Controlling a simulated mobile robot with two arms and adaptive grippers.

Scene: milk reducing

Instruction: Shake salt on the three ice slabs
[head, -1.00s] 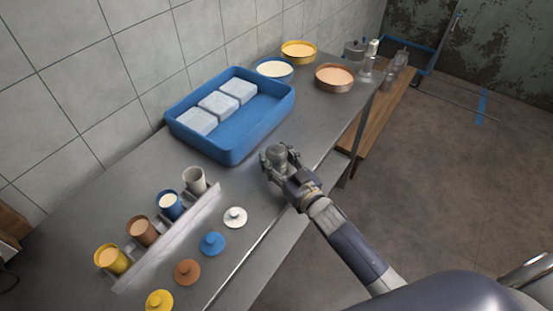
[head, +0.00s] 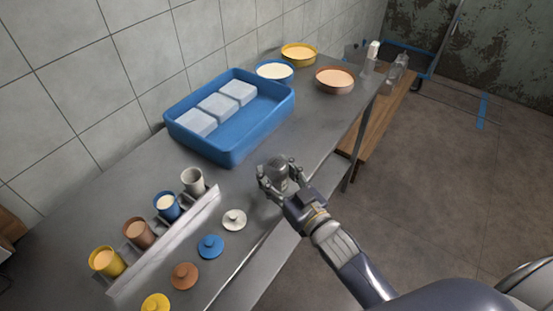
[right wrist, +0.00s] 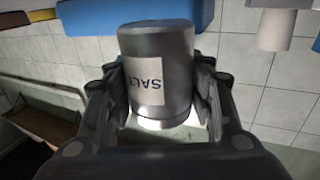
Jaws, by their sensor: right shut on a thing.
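Three whitish ice slabs (head: 217,107) lie in a row along the wall side of a blue tray (head: 232,153) on the grey table. My right gripper (head: 277,176) is shut on a grey metal salt shaker (right wrist: 158,70). In the right wrist view the shaker sits between both fingers (right wrist: 160,100) and shows a pale label reading SALT. In the head view the gripper and shaker are in front of the tray's near right side, apart from it and not over the slabs. My left gripper is not in view.
A rack (head: 165,245) with several filled cups stands on the near left, with coloured lids (head: 210,247) beside it. Yellow (head: 298,60), blue-rimmed (head: 274,79) and brown (head: 334,88) pans stand beyond the tray. Bottles (head: 396,70) are at the far end. Tiled wall borders the table.

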